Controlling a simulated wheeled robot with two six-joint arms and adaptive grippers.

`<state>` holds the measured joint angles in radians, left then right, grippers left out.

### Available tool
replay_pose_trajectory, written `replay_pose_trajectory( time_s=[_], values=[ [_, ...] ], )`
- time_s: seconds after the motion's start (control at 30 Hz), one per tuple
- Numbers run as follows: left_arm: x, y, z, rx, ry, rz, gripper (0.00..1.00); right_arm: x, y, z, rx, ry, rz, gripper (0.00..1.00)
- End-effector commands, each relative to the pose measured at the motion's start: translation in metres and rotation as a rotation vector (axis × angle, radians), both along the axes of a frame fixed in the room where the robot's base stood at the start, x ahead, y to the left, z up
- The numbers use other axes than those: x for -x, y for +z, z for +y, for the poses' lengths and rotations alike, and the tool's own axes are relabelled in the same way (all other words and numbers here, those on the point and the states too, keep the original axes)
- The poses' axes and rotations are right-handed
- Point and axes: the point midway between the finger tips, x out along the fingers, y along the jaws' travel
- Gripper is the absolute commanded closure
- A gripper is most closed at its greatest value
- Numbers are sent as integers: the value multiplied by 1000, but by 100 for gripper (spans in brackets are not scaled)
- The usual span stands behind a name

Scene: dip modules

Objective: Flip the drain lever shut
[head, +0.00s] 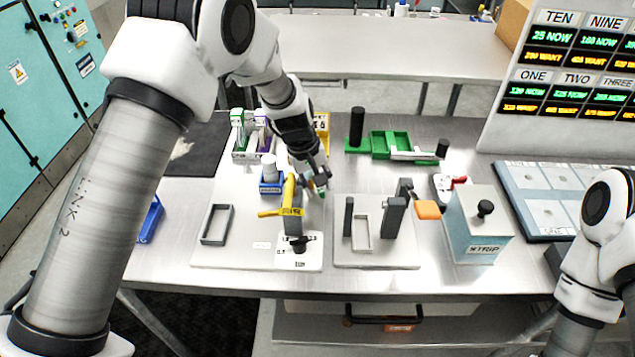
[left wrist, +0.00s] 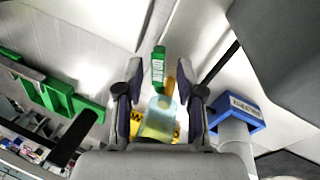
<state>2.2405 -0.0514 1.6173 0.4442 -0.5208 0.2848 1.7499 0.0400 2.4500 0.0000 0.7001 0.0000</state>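My left gripper (head: 318,186) reaches down over the bench near the middle. In the left wrist view its two fingers (left wrist: 159,70) are apart. A small green labelled piece (left wrist: 158,66) shows between the fingertips, with gaps on both sides. It also shows in the head view (head: 322,192); it may be the drain lever, but its label is unreadable. A pale translucent vessel (left wrist: 158,120) is seen between the fingers' bases, partly hidden. A yellow lever-like bar (head: 270,213) on a stand lies just left of the gripper. My right gripper is out of view.
A blue block (head: 271,187) with a white cylinder stands left of the gripper. Dark posts (head: 394,218) and a STRIP box (head: 477,228) stand to the right. A green tray (head: 381,143) lies behind. An open frame (head: 217,224) lies at front left.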

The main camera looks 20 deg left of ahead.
Motion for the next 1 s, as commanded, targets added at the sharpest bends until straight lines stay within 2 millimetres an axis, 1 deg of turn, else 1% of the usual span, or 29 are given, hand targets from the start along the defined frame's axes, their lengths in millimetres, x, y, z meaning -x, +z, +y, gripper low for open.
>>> replay_pose_trajectory(
  time_s=[0.23,0.33,0.47,0.6,0.7,0.83,1.0],
  values=[
    [0,2,0,0,1,-1,63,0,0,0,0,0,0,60],
    [1,11,2,1,2,-2,63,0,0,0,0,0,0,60],
    [3,38,7,2,3,-4,63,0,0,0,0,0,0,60],
    [8,74,14,2,2,-5,63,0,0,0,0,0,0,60],
    [11,96,19,1,1,-3,63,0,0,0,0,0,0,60],
    [14,112,22,1,1,0,63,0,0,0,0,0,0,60],
    [15,117,23,1,1,1,63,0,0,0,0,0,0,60]
  ],
)
